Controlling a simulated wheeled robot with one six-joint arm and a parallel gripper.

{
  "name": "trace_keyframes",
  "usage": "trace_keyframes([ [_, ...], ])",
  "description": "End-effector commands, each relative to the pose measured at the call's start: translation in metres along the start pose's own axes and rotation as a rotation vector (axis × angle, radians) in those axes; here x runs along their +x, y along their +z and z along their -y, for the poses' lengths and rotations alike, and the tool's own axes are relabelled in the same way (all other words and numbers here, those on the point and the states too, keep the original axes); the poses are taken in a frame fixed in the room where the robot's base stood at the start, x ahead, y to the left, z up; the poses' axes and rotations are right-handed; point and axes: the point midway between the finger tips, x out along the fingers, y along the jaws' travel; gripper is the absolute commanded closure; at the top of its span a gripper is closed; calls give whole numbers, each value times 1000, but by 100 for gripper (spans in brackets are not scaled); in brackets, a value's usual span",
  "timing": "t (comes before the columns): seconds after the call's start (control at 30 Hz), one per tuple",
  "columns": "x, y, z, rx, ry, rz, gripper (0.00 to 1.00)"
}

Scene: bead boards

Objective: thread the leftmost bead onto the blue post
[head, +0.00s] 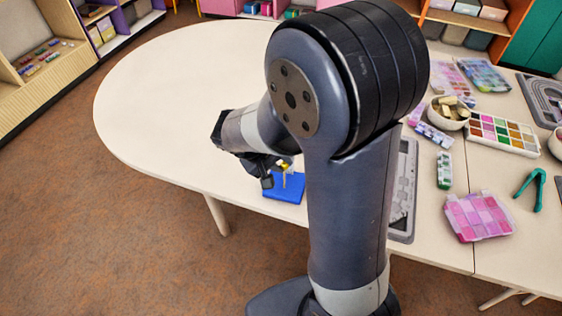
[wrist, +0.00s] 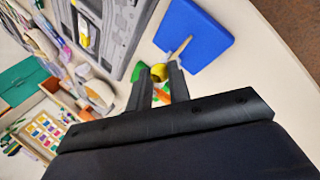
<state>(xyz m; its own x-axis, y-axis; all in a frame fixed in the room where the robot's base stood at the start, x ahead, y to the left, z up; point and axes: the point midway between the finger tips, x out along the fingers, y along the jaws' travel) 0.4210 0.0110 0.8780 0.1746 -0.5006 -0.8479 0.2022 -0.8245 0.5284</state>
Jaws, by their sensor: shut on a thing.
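The blue board (head: 288,189) lies on the table near its front edge, just below my gripper (head: 277,170). It also shows in the wrist view (wrist: 207,35), with a thin tan post (wrist: 180,47) standing from it; no blue-coloured post can be made out. My gripper (wrist: 159,76) is shut on a small yellow bead (wrist: 158,72) at its fingertips. The bead is close to the post but appears apart from it. A green piece (wrist: 138,68) shows beside the left finger, and orange and green bits show between the fingers; I cannot tell whether these are beads.
A grey tray (head: 403,190) lies right of my arm, partly hidden. Pink boxes (head: 479,216), a paint palette (head: 503,133), a bowl (head: 449,112) and green tongs (head: 532,190) stand further right. The table's left part (head: 165,105) is clear.

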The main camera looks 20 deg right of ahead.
Motion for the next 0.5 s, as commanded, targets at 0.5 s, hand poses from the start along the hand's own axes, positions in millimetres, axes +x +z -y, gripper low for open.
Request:
trace_keyframes([
  [0.5, 15, 1, 9, 0, 0, 0, 100],
])
